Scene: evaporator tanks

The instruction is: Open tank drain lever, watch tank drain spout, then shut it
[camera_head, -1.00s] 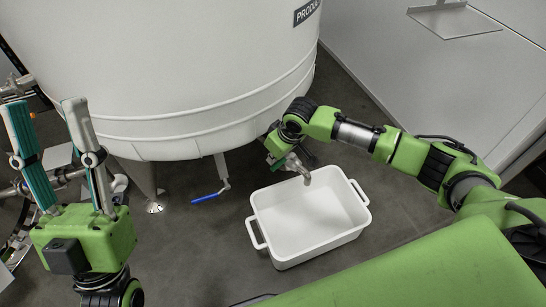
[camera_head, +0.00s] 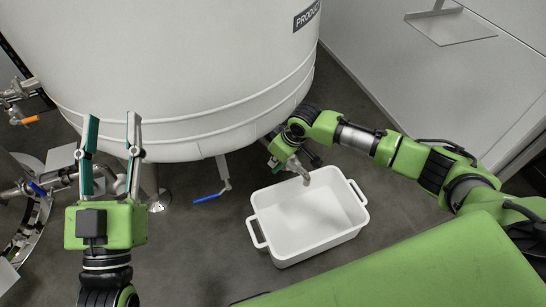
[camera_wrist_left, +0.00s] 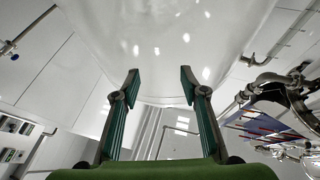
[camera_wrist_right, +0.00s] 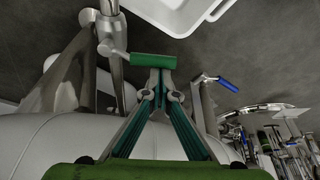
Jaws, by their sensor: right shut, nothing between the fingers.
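The white tank (camera_head: 180,70) fills the upper left of the head view. Its metal drain spout (camera_head: 305,176) hangs over a white tub; the spout pipe also shows in the right wrist view (camera_wrist_right: 110,25). My right gripper (camera_wrist_right: 153,62) is shut and empty at the spout, mostly hidden in the head view. My left gripper (camera_head: 111,118) is open and empty, raised in front of the tank at the left. No flow shows at the spout.
The white tub (camera_head: 263,218) stands on the floor beneath the spout. A blue-handled valve (camera_head: 206,199) hangs under the tank to its left. Pipes and an orange handle (camera_head: 30,119) are at the far left. Grey floor is free around the tub.

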